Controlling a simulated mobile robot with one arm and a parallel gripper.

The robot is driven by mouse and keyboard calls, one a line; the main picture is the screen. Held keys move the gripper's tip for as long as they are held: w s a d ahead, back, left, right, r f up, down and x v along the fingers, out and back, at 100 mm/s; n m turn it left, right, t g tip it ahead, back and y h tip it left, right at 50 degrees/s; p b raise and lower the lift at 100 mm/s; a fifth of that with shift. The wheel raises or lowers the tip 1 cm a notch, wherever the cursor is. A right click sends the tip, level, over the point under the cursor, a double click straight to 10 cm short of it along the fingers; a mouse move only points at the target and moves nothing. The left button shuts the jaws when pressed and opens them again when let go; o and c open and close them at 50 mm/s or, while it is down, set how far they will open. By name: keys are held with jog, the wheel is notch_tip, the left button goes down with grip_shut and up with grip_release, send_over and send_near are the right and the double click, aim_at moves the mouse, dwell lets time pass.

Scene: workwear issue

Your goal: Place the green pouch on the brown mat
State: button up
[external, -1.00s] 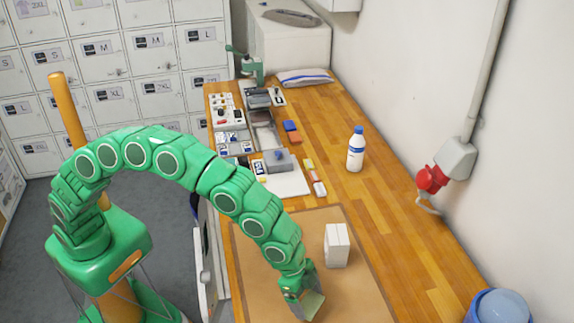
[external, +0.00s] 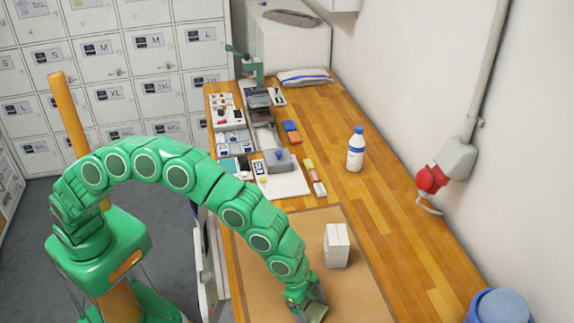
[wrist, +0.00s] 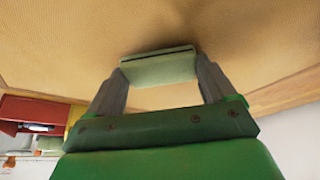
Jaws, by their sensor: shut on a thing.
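My gripper (wrist: 158,78) is shut on the green pouch (wrist: 160,66), a pale green flat piece held between the two grey fingers in the wrist view. In the external view the pouch (external: 315,312) shows at the tip of my gripper (external: 306,304), near the bottom edge. It is over the brown mat (external: 295,228), at the mat's near part. The mat also fills much of the wrist view (wrist: 70,40). A dark shadow lies close beside the pouch on the mat; I cannot tell whether the pouch touches it.
A white box (external: 337,246) stands on the mat, right of my gripper. A bottle with a blue cap (external: 356,150) stands farther back on the wooden bench (external: 400,205). Trays and small items line the bench's left side. A blue bin (external: 500,306) is at lower right.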

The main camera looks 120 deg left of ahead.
jog(key=o, duration=0.9)
jog(key=shift+c, duration=0.2)
jog(key=v, duration=1.2)
jog(key=shift+r, duration=0.15)
